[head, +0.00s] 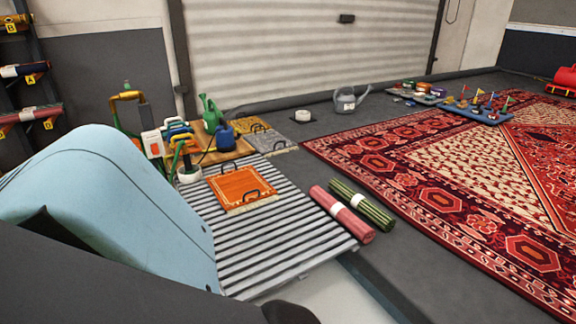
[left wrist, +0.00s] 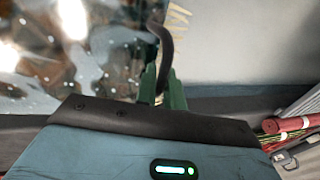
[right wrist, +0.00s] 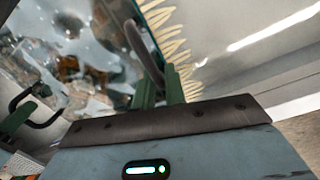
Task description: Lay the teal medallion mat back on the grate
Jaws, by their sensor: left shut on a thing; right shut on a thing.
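The grate (head: 285,235) is a ribbed grey platform in the middle of the head view, with much of its near part bare. The teal medallion mat shows only in part: its cream fringe is in the right wrist view (right wrist: 172,45) and the left wrist view (left wrist: 178,17). My left gripper (left wrist: 160,85) is shut on a black loop handle. My right gripper (right wrist: 158,90) is shut on another black loop handle beside the fringe. The mat's face and medallion are hidden. Neither gripper shows in the head view, where my pale blue arm covers the left.
An orange mat (head: 240,187) with black handles lies on the grate. A red roll (head: 341,214) and a green roll (head: 362,204) lie at its right edge. A wet, reflective surface (left wrist: 60,60) lies below my left gripper.

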